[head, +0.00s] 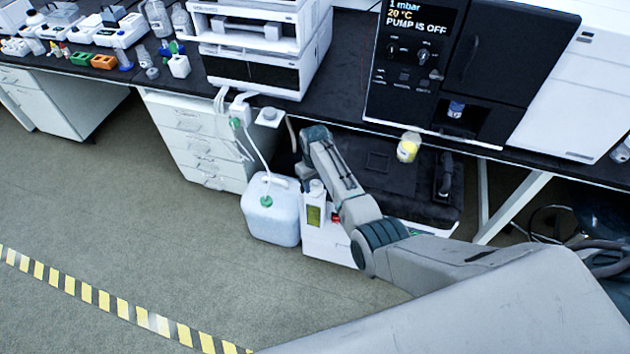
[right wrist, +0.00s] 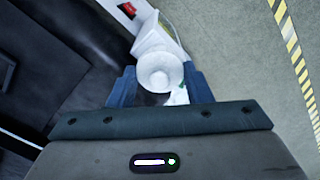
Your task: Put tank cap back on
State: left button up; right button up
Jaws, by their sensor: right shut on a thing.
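My right gripper (right wrist: 158,84) is shut on a white round cap (right wrist: 158,74) in the right wrist view. A white body with a yellow-green label lies beyond it, and I cannot tell whether the cap touches it. In the head view a translucent white tank (head: 272,222) stands on the floor, with a green fitting and a white tube on top. Beside it is a white container with a yellow-green label (head: 314,215). My right arm (head: 340,178) hangs over this spot, and I cannot make out its fingers there. My left gripper is not in view.
A white drawer cabinet (head: 198,142) stands behind the tank under the black bench. Instruments crowd the bench. The floor in front, with a striped line (head: 105,300), is clear.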

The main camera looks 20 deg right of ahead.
jog(key=o, duration=1.6)
jog(key=shift+r, duration=0.1)
jog(key=shift+r+p, duration=3.45)
jog(key=shift+p, duration=0.35)
grip_shut()
jog(key=shift+f, duration=0.25)
